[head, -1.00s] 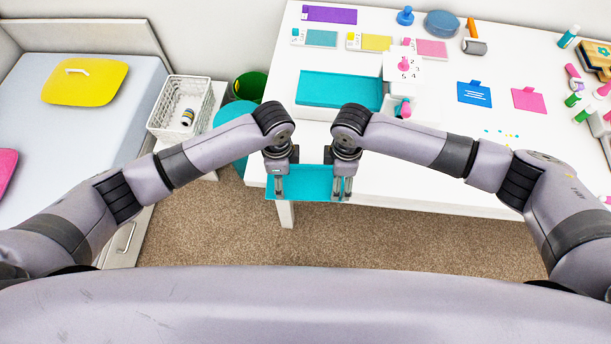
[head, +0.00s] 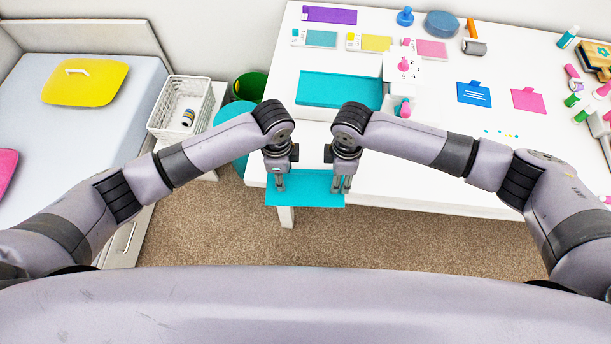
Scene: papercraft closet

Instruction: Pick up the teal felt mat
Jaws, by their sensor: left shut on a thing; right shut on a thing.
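The teal felt mat (head: 308,190) is a flat rectangle at the near left edge of the white table, and it shows between and below my two grippers in the head view. My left gripper (head: 280,188) is shut on the mat's left side. My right gripper (head: 342,188) is shut on its right side. The mat looks flat and level. I cannot tell how far it is from the table top.
The white table (head: 400,180) holds a teal tray (head: 340,90) behind my grippers. Colored cards, stamps and glue bottles lie farther back and right. A white basket (head: 182,107) stands at left beside a bed (head: 60,130). Brown carpet is clear in front.

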